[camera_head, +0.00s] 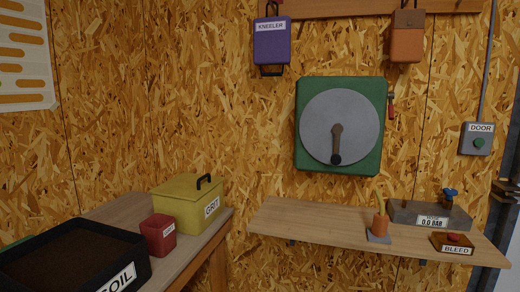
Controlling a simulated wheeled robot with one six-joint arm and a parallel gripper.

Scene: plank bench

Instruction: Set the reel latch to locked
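The reel is a green square housing (306,165) on the chipboard wall, with a large round grey disc (358,112) on its front. A dark crank (337,140) is on the disc and hangs down to a black knob. A small red-handled lever (390,105), which looks like the latch, is on the housing's right edge and stands about upright. No label marks its locked side, so I cannot tell its setting. My gripper is not in view.
Below the reel, a wooden shelf (320,221) holds an orange pot-like item (380,227), a grey gauge block (402,212) and a BLEED button box (438,245). A DOOR switch (476,139) is at right.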

